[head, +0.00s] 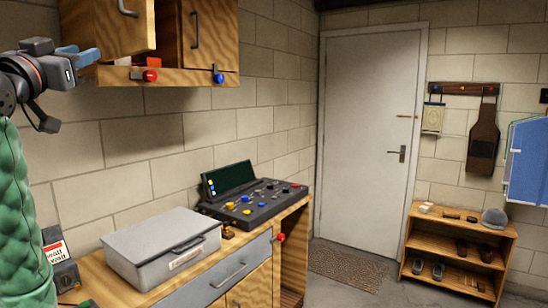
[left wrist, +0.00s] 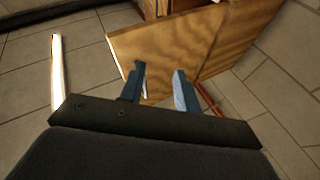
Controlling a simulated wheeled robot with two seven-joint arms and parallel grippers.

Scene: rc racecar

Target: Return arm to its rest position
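My left gripper (head: 78,58) is at the upper left of the head view, raised beside the wooden wall cabinet (head: 165,77). Its blue-grey fingers point toward the cabinet's swung-out door (head: 110,28). In the left wrist view the two fingers (left wrist: 158,88) stand apart with nothing clearly held between them. The cabinet door (left wrist: 200,45) shows just beyond them; whether they touch it I cannot tell. My right gripper is in neither view.
A grey metal box (head: 165,245) and a black control panel (head: 255,200) with coloured knobs stand on the wooden workbench below. A white door (head: 370,120), shoe rack (head: 455,250) and hanging items are farther right.

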